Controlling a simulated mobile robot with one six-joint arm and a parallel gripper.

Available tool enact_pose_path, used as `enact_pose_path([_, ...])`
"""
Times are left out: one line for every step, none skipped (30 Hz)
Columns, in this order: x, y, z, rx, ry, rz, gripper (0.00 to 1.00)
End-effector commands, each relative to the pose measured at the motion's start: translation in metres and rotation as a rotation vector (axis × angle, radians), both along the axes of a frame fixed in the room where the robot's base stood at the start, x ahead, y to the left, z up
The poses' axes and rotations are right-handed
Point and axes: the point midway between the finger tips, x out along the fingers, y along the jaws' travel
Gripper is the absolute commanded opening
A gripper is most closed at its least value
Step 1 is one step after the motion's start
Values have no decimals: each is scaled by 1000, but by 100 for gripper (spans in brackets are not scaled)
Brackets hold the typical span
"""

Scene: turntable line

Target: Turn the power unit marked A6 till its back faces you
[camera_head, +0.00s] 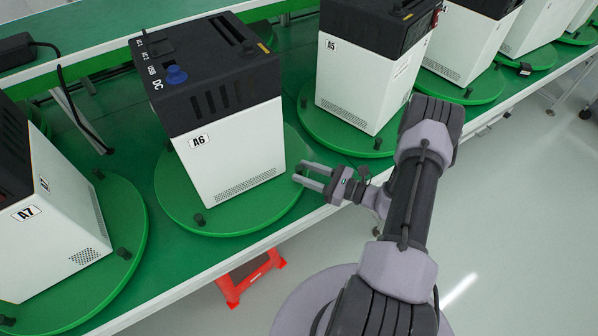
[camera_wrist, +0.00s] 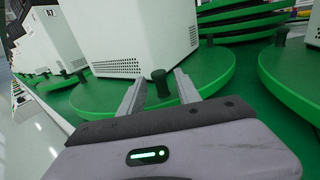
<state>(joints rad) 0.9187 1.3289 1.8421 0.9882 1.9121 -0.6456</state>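The power unit A6 (camera_head: 232,152) is a white box with a black top, upright on a round green turntable (camera_head: 240,221). Its white side with the A6 label and a vent grille faces me, slightly angled. Port labels, including USB and DC, and a blue knob (camera_head: 176,75) are at the left of its top. My gripper (camera_head: 299,174) is at the turntable's right rim, open. In the wrist view, its two fingers (camera_wrist: 160,88) stand on either side of a black peg (camera_wrist: 160,83) on the turntable; I cannot tell whether they touch it. Another peg (camera_head: 200,219) is at the front rim.
Unit A7 (camera_head: 65,205) stands on its turntable at the left, and A5 (camera_head: 352,90) on another at the right. More units continue to the right along the green bench. A red step stool (camera_head: 250,277) is under the bench edge. Clear floor lies at the right.

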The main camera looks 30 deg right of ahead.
Motion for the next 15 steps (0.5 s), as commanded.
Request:
enact_pose_path([6,4,-1,-1,-1,3,40])
enact_pose_path([9,7,-1,0,0,3,40])
enact_pose_path([12,9,-1,0,0,1,40])
enact_pose_path([14,10,-1,0,0,1,40])
enact_pose_path([15,11,-1,0,0,1,40])
enact_pose_path([17,12,0,0,0,1,40])
enact_pose_path([17,12,0,0,0,0,40])
enact_pose_path([18,13,0,0,0,0,40])
enact_pose_path([18,13,0,0,0,-1,40])
enact_pose_path([18,13,0,0,0,-1,40])
enact_pose_path([18,13,0,0,0,-1,40])
enact_pose_path([18,12,0,0,0,-1,40])
enact_pose_path([18,12,0,0,0,0,40])
enact_pose_path([18,12,0,0,0,0,40])
enact_pose_path([18,12,0,0,0,0,32])
